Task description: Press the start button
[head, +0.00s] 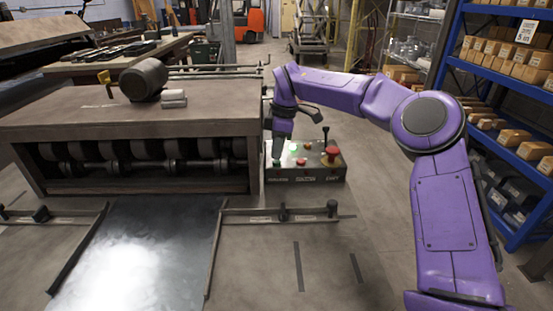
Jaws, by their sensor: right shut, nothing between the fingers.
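A control box (312,174) stands at the right end of the forming machine, with a labelled front. On its top are a lit green button (293,147), a small red button (301,162), a larger red mushroom button (332,151) and a dark lever (325,134). Another small green spot (276,162) shows at the box's left edge, just under my right gripper. My right gripper (277,156) is shut and empty, pointing down over the left part of the box. I cannot tell whether its tips touch the box. My left gripper is out of view.
The forming machine (130,126) with its rollers fills the left. A shiny metal sheet (140,255) lies in front between guide rails. Blue shelves (510,145) with boxes stand at the right. An orange forklift (249,20) is far back.

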